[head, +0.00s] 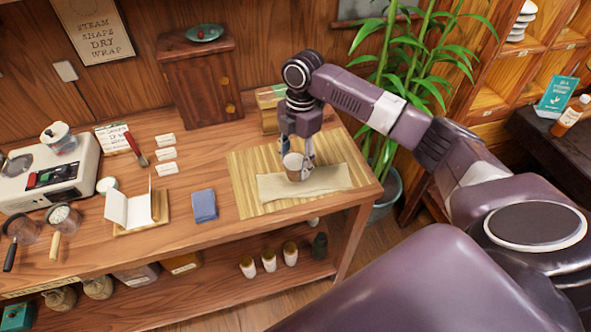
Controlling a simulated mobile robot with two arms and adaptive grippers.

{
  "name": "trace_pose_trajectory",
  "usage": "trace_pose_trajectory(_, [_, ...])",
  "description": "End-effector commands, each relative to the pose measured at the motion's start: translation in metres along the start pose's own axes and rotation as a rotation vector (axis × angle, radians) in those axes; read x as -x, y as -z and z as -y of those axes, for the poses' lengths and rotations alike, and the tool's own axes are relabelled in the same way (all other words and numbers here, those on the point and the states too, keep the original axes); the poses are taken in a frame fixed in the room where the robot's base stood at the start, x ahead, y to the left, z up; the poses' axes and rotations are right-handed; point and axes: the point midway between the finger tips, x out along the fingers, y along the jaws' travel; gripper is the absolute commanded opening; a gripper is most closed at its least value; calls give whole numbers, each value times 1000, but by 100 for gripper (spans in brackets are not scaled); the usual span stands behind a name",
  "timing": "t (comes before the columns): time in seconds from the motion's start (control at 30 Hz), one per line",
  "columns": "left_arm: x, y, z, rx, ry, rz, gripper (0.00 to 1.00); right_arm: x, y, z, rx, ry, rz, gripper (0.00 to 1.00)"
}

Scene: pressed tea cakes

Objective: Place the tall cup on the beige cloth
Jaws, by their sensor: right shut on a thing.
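The tall cup (293,167) is pale with a brown inside and stands upright between the fingers of my right gripper (298,163). My right gripper points down and is shut on the cup. The beige cloth (330,180) lies on a striped bamboo mat (244,190) at the right end of the wooden table. The cup is over the left part of the cloth; I cannot tell whether its base touches the cloth. My left gripper is not in view.
A folded blue cloth (204,206) and an open white card (130,209) on a wooden base lie left of the mat. A small wooden cabinet (196,80) stands behind. A potted plant (385,190) is right of the table. The table front between the blue cloth and mat is clear.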

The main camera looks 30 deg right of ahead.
Motion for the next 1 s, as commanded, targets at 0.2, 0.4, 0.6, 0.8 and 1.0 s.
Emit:
trace_pose_trajectory(0.2, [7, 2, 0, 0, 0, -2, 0, -26, -3, 0, -2, 4, -1, 19])
trace_pose_trajectory(0.4, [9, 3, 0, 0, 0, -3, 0, -45, -5, -1, 0, 0, -1, 19])
trace_pose_trajectory(0.6, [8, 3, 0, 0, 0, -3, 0, -46, -5, 0, 0, 2, 0, 19])
trace_pose_trajectory(0.8, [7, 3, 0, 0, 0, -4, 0, -52, -6, 0, 0, 4, 0, 9])
trace_pose_trajectory(1.0, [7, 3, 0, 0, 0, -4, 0, -59, -7, 1, -1, 5, 1, 8])
